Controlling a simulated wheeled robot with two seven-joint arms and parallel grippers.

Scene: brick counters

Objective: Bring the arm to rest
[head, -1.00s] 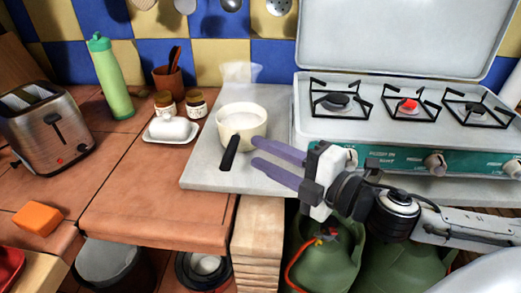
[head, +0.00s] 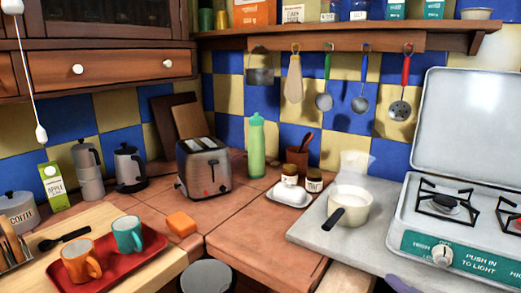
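Only a purple finger piece of my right gripper (head: 402,285) shows, at the bottom edge of the head view, right of centre. The rest of that gripper and its arm are out of frame, so its opening is hidden. It is apart from the cream saucepan (head: 350,205), which stands upright on the pale slab (head: 305,232) with its black handle pointing to the front left. My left gripper is not in view.
The gas stove (head: 460,235) stands at the right with its lid up. A red tray (head: 108,268) with two mugs is at front left. An orange block (head: 181,224) lies nearby.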

